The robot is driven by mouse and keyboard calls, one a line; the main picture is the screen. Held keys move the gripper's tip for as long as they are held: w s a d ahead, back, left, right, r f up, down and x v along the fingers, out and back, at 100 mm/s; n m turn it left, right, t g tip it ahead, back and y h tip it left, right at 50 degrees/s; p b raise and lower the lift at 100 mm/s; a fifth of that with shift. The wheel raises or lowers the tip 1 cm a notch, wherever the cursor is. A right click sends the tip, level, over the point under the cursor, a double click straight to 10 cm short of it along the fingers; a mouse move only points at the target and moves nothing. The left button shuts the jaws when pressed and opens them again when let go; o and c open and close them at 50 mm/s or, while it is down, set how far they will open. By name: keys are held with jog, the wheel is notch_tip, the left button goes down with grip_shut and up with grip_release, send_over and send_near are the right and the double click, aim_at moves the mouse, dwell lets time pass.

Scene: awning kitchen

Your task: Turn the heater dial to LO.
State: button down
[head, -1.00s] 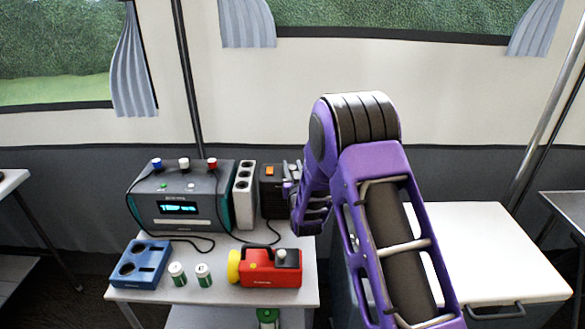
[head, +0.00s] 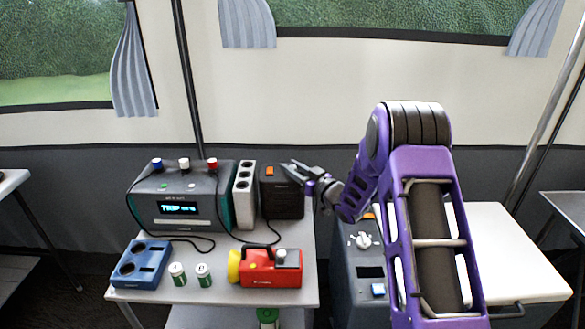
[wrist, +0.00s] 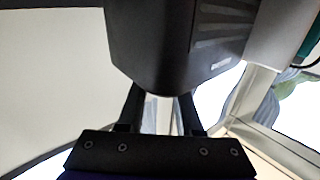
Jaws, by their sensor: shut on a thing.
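A dark box (head: 281,203) with an orange switch (head: 270,171) on top stands at the table's back right; it may be the heater, but no dial or LO mark can be read on it. My gripper (head: 287,168) is at the top right of this box, reaching in from the right. In the wrist view, the dark vented box (wrist: 180,50) fills the top middle, and my gripper's fingers (wrist: 157,112) run up to its edge. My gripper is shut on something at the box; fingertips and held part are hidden. A grey cabinet with a white knob (head: 363,240) stands apart, further right.
Left of the box are a white socket strip (head: 244,195) and a grey power unit (head: 178,203) with coloured knobs. A cable crosses the table.

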jog(key=n+g+y, duration=0.3)
jog(key=g, duration=0.1)
jog(key=shift+d+n+y, duration=0.1)
jog(key=shift+n+y, duration=0.2)
jog(key=shift+n+g+y, duration=0.6)
jog(key=shift+n+g, duration=0.35)
jog(key=shift+g, duration=0.5)
jog(key=shift+n+g+y, duration=0.6)
jog(key=shift+n+g, duration=0.35)
jog(key=shift+g, duration=0.8)
jog(key=c, duration=0.6)
grip_release()
jog(key=s+d, duration=0.1)
jog(key=d, duration=0.4)
jog(key=s+d, duration=0.1)
jog(key=d, duration=0.5)
jog(key=s+d, duration=0.1)
jog(key=d, duration=0.4)
jog(key=shift+s+d+p, duration=0.2)
jog(key=shift+d+p, duration=0.15)
jog(key=shift+d, duration=0.05)
